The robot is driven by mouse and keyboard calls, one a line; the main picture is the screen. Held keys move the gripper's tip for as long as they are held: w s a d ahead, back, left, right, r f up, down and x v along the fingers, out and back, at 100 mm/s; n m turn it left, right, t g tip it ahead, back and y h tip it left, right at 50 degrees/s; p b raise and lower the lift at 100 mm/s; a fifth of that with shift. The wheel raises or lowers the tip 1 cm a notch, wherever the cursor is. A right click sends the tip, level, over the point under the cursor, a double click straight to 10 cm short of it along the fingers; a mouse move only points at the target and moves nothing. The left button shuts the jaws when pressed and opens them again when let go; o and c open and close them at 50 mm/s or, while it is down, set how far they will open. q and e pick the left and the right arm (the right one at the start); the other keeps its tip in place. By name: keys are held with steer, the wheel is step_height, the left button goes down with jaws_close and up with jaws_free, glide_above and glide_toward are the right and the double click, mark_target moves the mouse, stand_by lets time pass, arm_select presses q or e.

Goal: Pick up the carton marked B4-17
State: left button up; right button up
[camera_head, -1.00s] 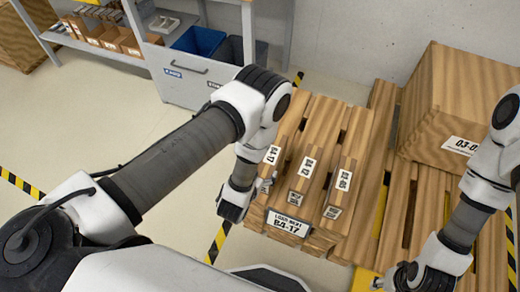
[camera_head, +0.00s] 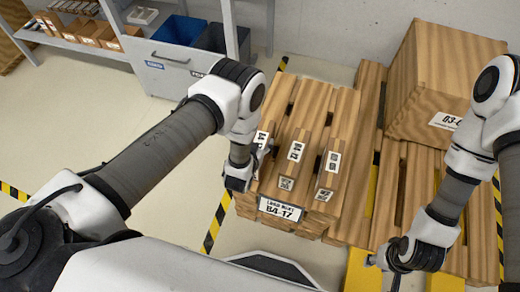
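Three long wood-grained cartons lie side by side on a wooden stack. The leftmost carton (camera_head: 279,98) has a small end label that seems to read B4-17 and is partly hidden by my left arm. The middle carton (camera_head: 306,112) and the right carton (camera_head: 342,118) carry similar labels. A sign (camera_head: 280,209) on the stack's front reads "LOAD NEXT B4-17". My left gripper (camera_head: 240,182) is at the left side of the leftmost carton's near end; its fingers are mostly hidden. My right gripper (camera_head: 384,260) is low over the right pallet's near edge, away from the cartons.
A large wooden box (camera_head: 435,88) marked 03-0… sits on the slatted pallet (camera_head: 417,190) at right. A grey cabinet (camera_head: 165,83) with blue and dark bins stands at back left, beside a shelf. Yellow-black tape (camera_head: 218,222) marks the floor. Floor is clear at left.

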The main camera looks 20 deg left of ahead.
arm_select(q)
jaws_close()
steer(key=shift+r, duration=0.15)
